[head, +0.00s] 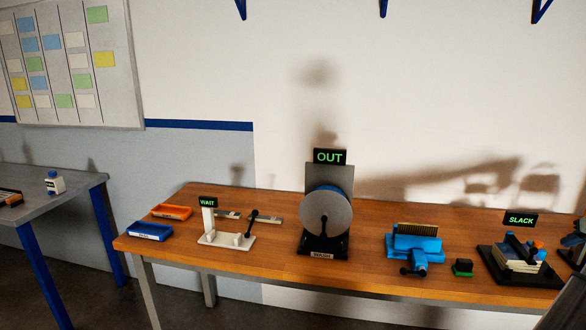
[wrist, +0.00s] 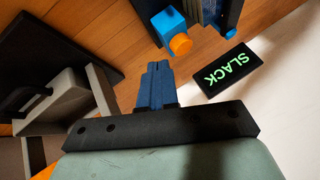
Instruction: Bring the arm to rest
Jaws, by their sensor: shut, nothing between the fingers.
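My gripper (wrist: 156,80) shows in the wrist view with its two blue fingers together and nothing between them. It is over the right end of the wooden bench (head: 280,262), close to the SLACK sign (wrist: 227,73). A blue block with an orange knob (wrist: 181,45) lies beyond the fingertips, apart from them. In the head view my gripper cannot be made out clearly; dark and grey parts at the right edge are cut off by the frame.
The SLACK fixture (head: 520,265) stands at the bench's right.

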